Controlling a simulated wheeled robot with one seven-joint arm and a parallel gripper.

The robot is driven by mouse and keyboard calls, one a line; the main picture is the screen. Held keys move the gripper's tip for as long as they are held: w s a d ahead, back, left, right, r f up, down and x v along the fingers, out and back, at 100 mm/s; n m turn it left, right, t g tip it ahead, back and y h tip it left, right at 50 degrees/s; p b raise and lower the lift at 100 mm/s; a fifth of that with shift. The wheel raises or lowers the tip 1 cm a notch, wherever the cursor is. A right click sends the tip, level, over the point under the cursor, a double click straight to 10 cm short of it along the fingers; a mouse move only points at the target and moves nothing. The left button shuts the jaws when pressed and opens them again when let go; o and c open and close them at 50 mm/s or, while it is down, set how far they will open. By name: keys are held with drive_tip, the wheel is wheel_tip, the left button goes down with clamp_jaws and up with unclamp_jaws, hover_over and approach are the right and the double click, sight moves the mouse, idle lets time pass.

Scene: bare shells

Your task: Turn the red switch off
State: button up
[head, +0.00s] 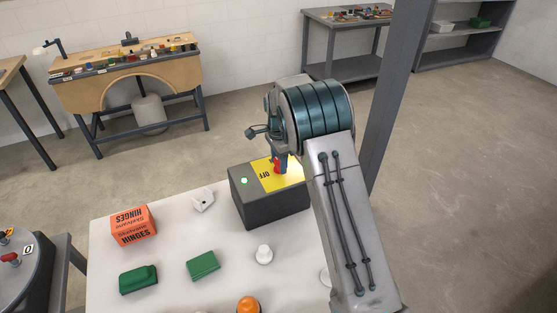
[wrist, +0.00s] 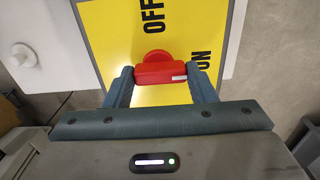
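The red switch (wrist: 160,74) is on a yellow plate (wrist: 112,25) printed OFF and ON. The plate tops a dark grey box (head: 268,209) on the white table. In the wrist view the switch's red bar lies crosswise between my gripper's fingers (wrist: 161,77), which appear to press on both its ends. OFF is above the bar; ON is to its right, partly hidden by a finger. In the head view only a little of the red switch (head: 278,167) shows below my gripper (head: 281,160); my arm hides part of the plate.
A pale green lamp (head: 244,181) is lit on the box. An orange hinges box (head: 133,225), green blocks (head: 203,265), a white knob (head: 264,254) and an orange button (head: 248,305) are on the white table (head: 178,285). A post (head: 395,95) rises behind my arm.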

drive_tip(key=shift+c, duration=0.6)
drive_tip(key=n+b, duration=0.2)
drive_tip(key=n, duration=0.2)
drive_tip(key=shift+f, duration=0.1)
drive_tip(key=n+b, duration=0.2)
drive_tip(key=n, duration=0.8)
drive_tip(key=shift+s+b, duration=0.1)
drive_tip(key=shift+b, duration=0.25)
drive_tip(key=shift+n, duration=2.2)
